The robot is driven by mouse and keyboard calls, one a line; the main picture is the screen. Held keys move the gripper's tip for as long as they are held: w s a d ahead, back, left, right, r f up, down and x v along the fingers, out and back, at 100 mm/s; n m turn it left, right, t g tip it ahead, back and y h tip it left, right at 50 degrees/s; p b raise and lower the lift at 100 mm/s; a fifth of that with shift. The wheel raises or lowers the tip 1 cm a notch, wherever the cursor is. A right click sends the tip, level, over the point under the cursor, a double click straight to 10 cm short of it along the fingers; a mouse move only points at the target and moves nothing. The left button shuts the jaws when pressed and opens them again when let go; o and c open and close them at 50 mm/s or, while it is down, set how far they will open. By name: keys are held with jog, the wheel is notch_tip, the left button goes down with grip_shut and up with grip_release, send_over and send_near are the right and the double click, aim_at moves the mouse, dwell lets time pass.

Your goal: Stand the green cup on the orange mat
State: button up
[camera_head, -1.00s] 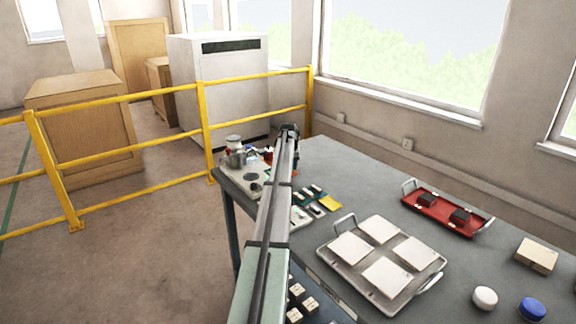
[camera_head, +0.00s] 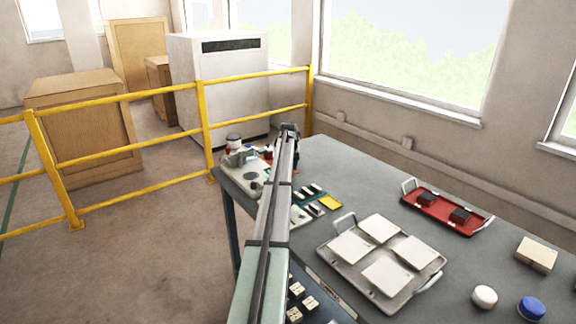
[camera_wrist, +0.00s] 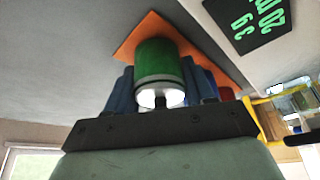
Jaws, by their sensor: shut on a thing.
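The green cup (camera_wrist: 158,58) is in the middle of the wrist view, between the blue fingers of my gripper (camera_wrist: 160,70), which is shut on it. The orange mat (camera_wrist: 150,25) shows behind and on both sides of the cup, partly covered by it. I cannot tell whether the cup touches the mat. In the head view my gripper (camera_head: 289,131) is at the far end of the table, and my arm hides the cup.
A dark panel with green digits (camera_wrist: 260,22) lies near the mat. A red thing (camera_wrist: 226,93) shows beside the right finger. A tray with white tiles (camera_head: 328,257), a red tray (camera_head: 410,197) and a yellow rail (camera_head: 100,98) stand around.

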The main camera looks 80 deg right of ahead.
jog(key=o, duration=1.2)
jog(key=shift+o, duration=0.7)
jog(key=shift+f, duration=0.1)
jog(key=shift+o, duration=1.1)
jog(key=shift+r, duration=0.2)
jog(key=shift+r, duration=2.85)
